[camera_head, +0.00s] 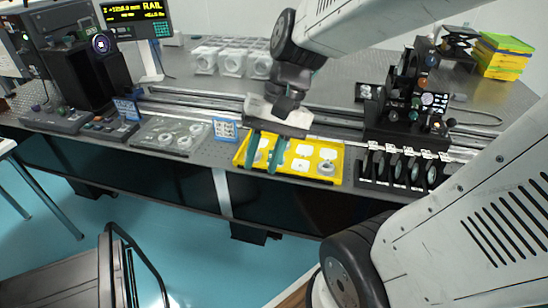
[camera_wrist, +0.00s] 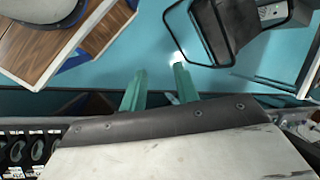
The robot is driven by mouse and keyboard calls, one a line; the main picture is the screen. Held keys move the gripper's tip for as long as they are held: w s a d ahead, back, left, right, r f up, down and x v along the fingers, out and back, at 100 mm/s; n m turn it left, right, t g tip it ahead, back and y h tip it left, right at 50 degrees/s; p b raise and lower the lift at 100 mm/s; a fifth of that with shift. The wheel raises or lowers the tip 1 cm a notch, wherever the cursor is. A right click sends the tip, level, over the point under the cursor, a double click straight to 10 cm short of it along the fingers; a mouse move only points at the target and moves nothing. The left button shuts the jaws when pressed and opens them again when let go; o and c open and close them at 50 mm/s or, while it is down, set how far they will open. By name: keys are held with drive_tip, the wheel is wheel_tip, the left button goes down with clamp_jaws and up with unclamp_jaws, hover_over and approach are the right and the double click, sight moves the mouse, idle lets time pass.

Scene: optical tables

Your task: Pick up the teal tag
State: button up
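My gripper (camera_head: 261,166) has two long green fingers, set apart, pointing down in front of the left part of a yellow tray (camera_head: 341,180). In the wrist view my gripper (camera_wrist: 160,72) also shows both fingers apart, with no clearly held object between them. The tray has pale square patches and a few small grey round parts. I cannot make out a teal tag in either view; the fingers hide part of the tray.
Left of the tray are a blue-white sign (camera_head: 225,129) and a grey plate with round parts (camera_head: 166,136). Right of it stand a row of dark lens holders (camera_head: 401,169) and a black optical assembly (camera_head: 408,100). A rail (camera_head: 190,100) runs behind.

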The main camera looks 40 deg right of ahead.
drive_tip(key=w+d+f+m+t+y, duration=0.2)
drive_tip(key=w+d+f+m+y, duration=0.15)
drive_tip(key=w+m, duration=0.4)
drive_tip(key=m+t, duration=0.9)
drive_tip(key=m, duration=0.6)
hover_over(288, 163)
drive_tip(key=f, duration=1.5)
drive_tip(key=shift+s, duration=0.2)
drive_tip(key=shift+w+f, duration=0.2)
drive_tip(key=shift+f, duration=0.1)
drive_tip(key=x, duration=0.7)
drive_tip(key=shift+r, duration=0.1)
clamp_jaws()
